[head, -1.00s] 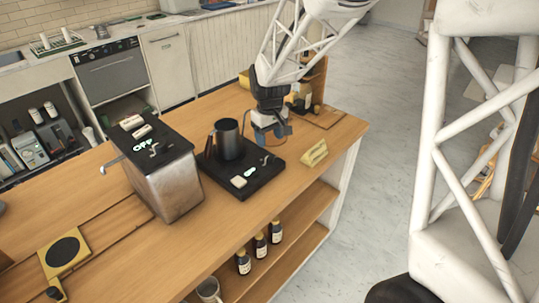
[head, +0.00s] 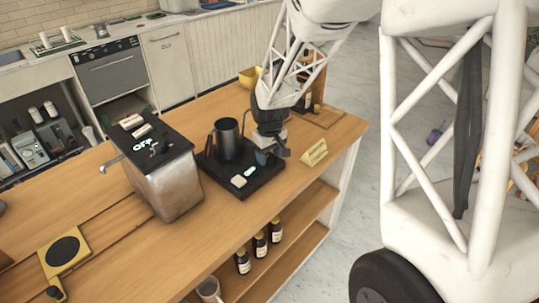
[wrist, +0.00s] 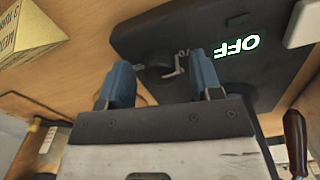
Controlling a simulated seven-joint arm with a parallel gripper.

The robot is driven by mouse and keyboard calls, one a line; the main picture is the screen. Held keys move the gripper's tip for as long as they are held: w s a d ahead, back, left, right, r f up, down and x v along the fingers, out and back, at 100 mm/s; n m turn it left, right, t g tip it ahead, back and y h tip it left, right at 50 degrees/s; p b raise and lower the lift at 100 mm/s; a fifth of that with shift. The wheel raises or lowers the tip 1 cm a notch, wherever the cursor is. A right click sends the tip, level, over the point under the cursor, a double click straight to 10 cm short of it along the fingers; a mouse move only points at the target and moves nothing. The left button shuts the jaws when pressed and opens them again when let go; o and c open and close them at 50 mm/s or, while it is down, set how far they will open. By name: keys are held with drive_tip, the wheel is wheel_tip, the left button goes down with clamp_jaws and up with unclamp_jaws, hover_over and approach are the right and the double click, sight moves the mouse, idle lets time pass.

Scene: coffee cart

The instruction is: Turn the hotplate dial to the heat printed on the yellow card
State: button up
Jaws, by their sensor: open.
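The black hotplate (head: 215,174) stands on the wooden cart with a dark kettle (head: 228,140) on it. In the wrist view the hotplate (wrist: 260,75) shows a lit "OFF" display (wrist: 237,47). Its dial (wrist: 172,67), with a small bent pointer, lies between and just beyond my blue fingertips. My gripper (head: 272,157) is open over the hotplate's right end and hides the dial in the head view. In the wrist view the gripper's (wrist: 160,75) fingers are apart. The yellow card (head: 314,153) stands right of the hotplate. The card (wrist: 27,32) appears upside down and cut off, with letters like "MED".
A metal box with a tap (head: 165,180) and its own "OFF" display stands left of the hotplate. A pale block (head: 238,181) sits on the hotplate's front edge. Several dark bottles (head: 260,245) are on the shelf below. The cart's right front corner is clear.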

drive_tip(key=shift+f, duration=0.15)
drive_tip(key=c, duration=0.9)
drive_tip(key=shift+m, duration=0.6)
drive_tip(key=m, duration=1)
drive_tip(key=shift+a+m, duration=0.1)
drive_tip(key=shift+m, duration=0.2)
drive_tip(key=o, duration=0.9)
